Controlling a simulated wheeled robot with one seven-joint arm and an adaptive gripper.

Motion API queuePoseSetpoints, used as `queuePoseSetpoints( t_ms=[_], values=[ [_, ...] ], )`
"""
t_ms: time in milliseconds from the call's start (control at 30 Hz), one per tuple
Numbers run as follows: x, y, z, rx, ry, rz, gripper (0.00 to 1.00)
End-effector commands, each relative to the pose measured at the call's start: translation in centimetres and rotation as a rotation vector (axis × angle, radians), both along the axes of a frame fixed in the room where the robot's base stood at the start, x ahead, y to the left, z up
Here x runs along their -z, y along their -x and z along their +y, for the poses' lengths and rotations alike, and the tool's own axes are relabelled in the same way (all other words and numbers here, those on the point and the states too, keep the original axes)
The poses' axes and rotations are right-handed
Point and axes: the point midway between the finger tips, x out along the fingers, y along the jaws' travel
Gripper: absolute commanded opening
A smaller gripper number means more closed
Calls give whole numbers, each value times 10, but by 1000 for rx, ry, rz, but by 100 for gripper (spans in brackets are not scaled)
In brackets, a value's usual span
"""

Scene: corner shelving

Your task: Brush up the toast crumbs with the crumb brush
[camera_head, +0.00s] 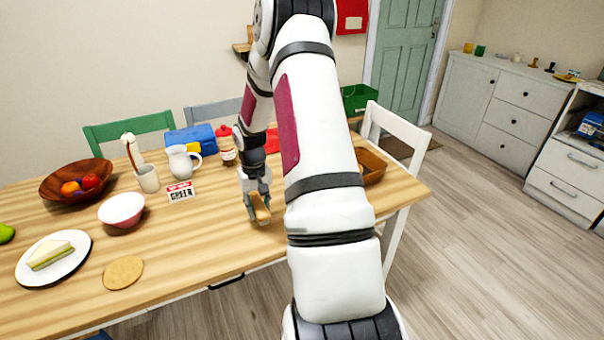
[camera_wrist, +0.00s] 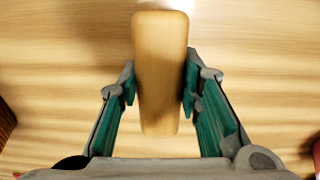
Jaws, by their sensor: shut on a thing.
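My gripper (camera_head: 259,200) points down over the wooden table (camera_head: 190,250), near its front edge. It is shut on a tan wooden block-like piece, which looks like the back of the crumb brush (camera_head: 262,215). In the wrist view the brush (camera_wrist: 160,75) is a long rounded tan shape between the two green-lined fingers (camera_wrist: 160,88). Its bristles are hidden from above. It is at or just above the tabletop; I cannot tell whether it touches. No toast crumbs can be made out in either view.
Left of my gripper stand a small printed card (camera_head: 181,192), a white jug (camera_head: 183,162), a pink bowl (camera_head: 122,209) and a sandwich plate (camera_head: 76,238). A red bottle (camera_head: 225,148) is behind. A brown tray (camera_head: 373,166) is at right, partly behind my arm. The front middle tabletop is clear.

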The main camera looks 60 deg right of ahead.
Motion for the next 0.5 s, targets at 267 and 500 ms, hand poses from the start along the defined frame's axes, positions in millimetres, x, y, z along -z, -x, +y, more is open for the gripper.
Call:
queuePoseSetpoints(
  t_ms=[267,500],
  values=[
    [-28,0,7,-4,2,-2,2],
    [-47,1,13,-5,2,-1,2]
  ],
)
